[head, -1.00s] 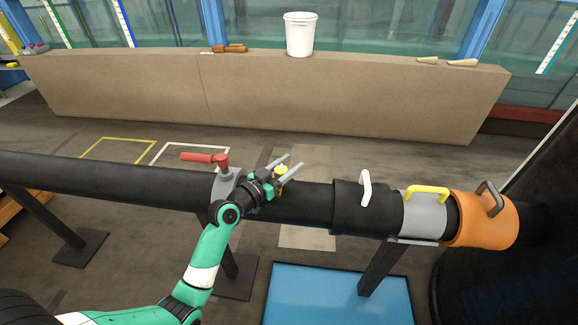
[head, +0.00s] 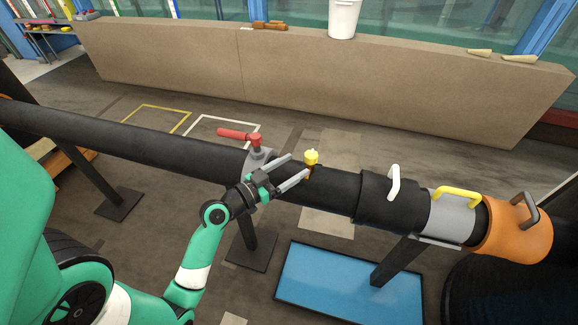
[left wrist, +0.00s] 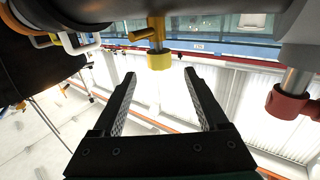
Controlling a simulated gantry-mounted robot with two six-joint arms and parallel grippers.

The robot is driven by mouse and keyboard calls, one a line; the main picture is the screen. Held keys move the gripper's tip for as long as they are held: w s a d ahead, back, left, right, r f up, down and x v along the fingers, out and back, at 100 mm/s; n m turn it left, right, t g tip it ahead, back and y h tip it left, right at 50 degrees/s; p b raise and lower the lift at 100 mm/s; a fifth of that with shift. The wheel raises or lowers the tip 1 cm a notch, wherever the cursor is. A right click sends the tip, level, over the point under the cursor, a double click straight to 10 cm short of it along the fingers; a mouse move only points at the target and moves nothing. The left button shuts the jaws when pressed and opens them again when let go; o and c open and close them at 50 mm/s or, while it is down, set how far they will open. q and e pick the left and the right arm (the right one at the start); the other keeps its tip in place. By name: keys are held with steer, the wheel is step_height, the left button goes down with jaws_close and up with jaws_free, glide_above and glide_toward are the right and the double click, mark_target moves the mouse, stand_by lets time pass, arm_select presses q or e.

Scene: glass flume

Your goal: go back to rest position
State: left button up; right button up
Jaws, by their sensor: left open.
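My left gripper (head: 298,170) is open and empty, in front of the black pipe (head: 190,146) near a small yellow-capped fitting (head: 311,157). In the left wrist view the two fingers (left wrist: 159,85) stand apart, with the yellow fitting (left wrist: 159,58) beyond their tips and nothing between them. A clamp with a red handle (head: 238,135) sits on the pipe just left of the gripper. My right gripper is not in view.
The pipe's right end carries a white handle (head: 394,182), a yellow handle (head: 458,193) and an orange collar (head: 517,228). A blue tray (head: 340,290) lies below. A long beige wall (head: 330,85) with a white bucket (head: 343,18) stands behind.

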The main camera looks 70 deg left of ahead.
arm_select(q)
steer(key=shift+s+d, duration=0.2)
steer(key=shift+s, duration=0.3)
